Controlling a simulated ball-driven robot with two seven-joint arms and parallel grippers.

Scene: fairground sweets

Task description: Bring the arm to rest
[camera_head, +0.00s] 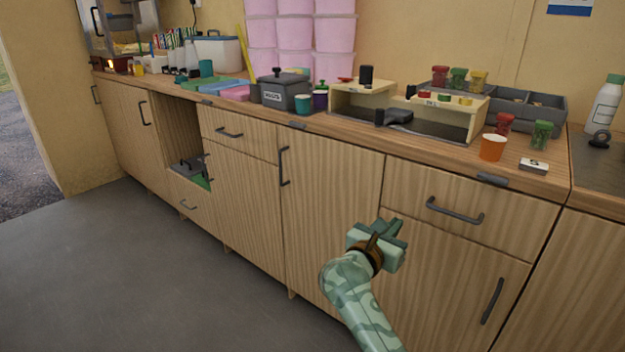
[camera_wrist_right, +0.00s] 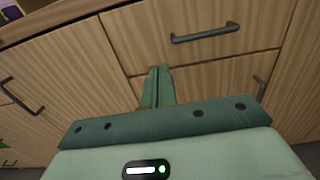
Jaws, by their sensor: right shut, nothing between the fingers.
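My right gripper (camera_head: 393,230) is a pale green gripper on a patterned green arm that comes in from the bottom of the head view. It is in front of the wooden cabinet doors, below the counter top. In the right wrist view its two fingers (camera_wrist_right: 158,84) are together with nothing between them. The fingers point at the cabinet front (camera_wrist_right: 190,68), near the seam under a drawer. I cannot tell whether they touch it. My left gripper is not in view.
The wooden counter (camera_head: 350,130) carries an orange cup (camera_head: 492,147), a grey box (camera_head: 284,92), a wooden rack (camera_head: 470,117) and several jars. Dark handles such as the drawer handle (camera_head: 455,211) stick out near my right gripper. Grey floor (camera_head: 120,270) is clear at left.

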